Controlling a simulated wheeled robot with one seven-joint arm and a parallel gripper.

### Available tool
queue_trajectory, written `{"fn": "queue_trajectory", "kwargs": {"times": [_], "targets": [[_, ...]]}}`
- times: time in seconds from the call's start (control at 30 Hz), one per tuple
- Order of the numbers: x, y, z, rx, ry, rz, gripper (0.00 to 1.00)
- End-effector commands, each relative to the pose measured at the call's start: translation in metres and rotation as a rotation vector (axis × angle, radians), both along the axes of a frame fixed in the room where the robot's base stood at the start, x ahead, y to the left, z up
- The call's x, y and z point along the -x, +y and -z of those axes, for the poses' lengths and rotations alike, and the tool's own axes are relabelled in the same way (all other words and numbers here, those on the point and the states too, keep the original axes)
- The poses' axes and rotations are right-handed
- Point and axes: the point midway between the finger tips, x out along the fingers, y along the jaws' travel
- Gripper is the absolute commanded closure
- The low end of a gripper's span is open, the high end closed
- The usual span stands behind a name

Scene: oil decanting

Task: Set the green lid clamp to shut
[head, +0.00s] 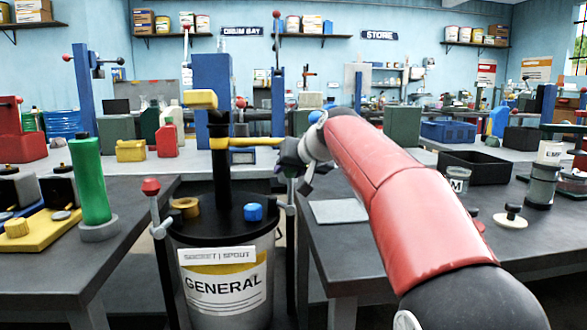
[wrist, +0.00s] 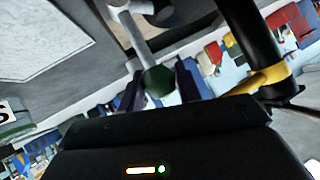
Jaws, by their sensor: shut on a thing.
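The green lid clamp shows in the wrist view as a dark green ball knob (wrist: 158,82) on a grey rod. It sits between the two dark fingers of my gripper (wrist: 160,88), which is shut on it. In the head view my gripper (head: 293,163) is at the right side of the drum (head: 225,280), a little above its lid, and hides the green knob. A grey rod and bracket (head: 290,209) show below the gripper at the drum's right rim. The drum is labelled GENERAL and has a dark lid (head: 226,215).
A red-knobbed clamp lever (head: 151,187) stands at the drum's left. A black post with a yellow arm (head: 258,142) rises from the lid close to my gripper. A blue cap (head: 253,211) sits on the lid. Dark benches flank the drum; the right one (head: 400,235) is near my arm.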

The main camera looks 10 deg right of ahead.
Motion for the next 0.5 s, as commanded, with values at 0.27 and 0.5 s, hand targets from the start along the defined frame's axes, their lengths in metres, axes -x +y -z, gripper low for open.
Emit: {"fn": "queue_trajectory", "kwargs": {"times": [0.27, 0.5], "targets": [[0.0008, 0.0059, 0.0038, -0.005, 0.011, -0.01, 1.0], [0.0008, 0.0062, 0.0046, -0.005, 0.012, -0.011, 0.58]]}}
